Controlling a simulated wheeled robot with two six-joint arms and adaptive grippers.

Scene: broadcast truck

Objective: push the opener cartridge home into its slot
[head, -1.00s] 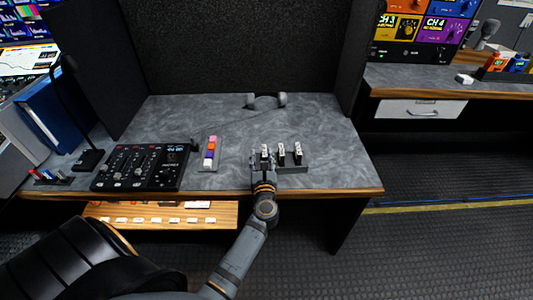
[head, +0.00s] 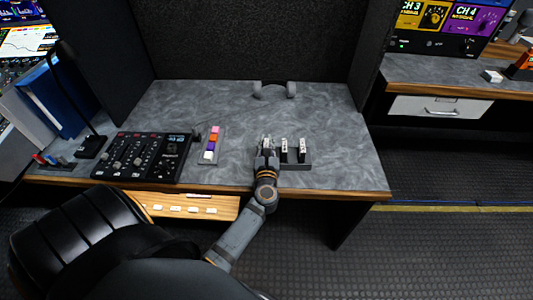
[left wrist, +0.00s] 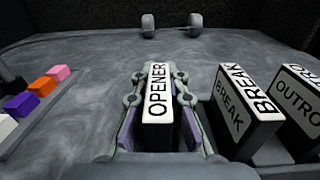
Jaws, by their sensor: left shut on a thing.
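The opener cartridge (left wrist: 158,100), a block with a white top labelled OPENER, stands upright between the fingers of my left gripper (left wrist: 158,112). In the head view my left gripper (head: 266,150) is shut on it at the left end of the dark cartridge rack (head: 297,167). The break cartridge (left wrist: 243,107) and outro cartridge (left wrist: 299,95) stand to its right in a row. The lower part of the opener cartridge and its slot are hidden by my gripper, so I cannot tell how deep it sits. My right gripper is not in view.
A strip with coloured blocks (head: 212,145) and a black mixer panel (head: 146,157) lie to the left on the grey desk (head: 330,130). A grey headphone-like item (head: 274,90) lies at the back. The desk right of the rack is clear.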

